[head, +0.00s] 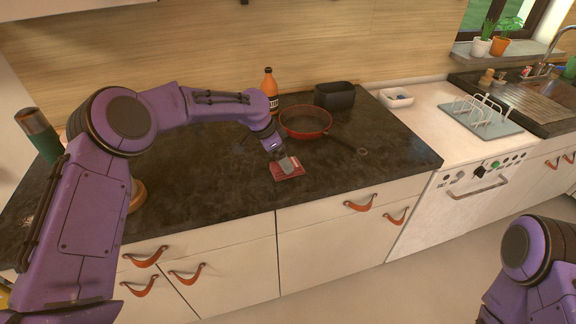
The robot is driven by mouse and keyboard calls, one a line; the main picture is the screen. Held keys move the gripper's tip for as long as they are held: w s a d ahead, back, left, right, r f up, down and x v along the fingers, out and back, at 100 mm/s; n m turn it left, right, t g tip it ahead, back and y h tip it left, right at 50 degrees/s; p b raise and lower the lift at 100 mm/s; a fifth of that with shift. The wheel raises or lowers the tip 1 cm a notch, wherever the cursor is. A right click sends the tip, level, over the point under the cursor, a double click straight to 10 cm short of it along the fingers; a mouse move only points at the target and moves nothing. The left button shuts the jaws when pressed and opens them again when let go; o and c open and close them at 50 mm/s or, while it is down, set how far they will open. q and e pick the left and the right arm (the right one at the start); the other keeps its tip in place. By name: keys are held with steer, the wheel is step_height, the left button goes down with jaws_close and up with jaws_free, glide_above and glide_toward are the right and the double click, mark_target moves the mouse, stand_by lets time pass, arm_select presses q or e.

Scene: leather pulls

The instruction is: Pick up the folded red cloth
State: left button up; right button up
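The folded red cloth (288,174) lies on the dark countertop near its front edge, in the middle of the head view. My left gripper (283,163) reaches in from the left and points down at the cloth. Its fingertips overlap the cloth's upper part in this view. Whether they touch or grip it cannot be told, and the finger gap is too small to see. My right arm shows at the lower right, but its gripper is out of view.
A red pan (306,121) stands just behind the cloth, its handle pointing right. An orange bottle (271,92) and a black container (334,95) stand behind. A dark green cylinder (39,134) is at the far left.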

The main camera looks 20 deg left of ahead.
arm_select(q)
steer(key=shift+p+x, duration=0.45)
steer(key=shift+x, duration=1.5)
steer(key=shift+s+d, duration=0.1)
steer(key=shift+s, duration=0.05)
steer(key=c, duration=1.1)
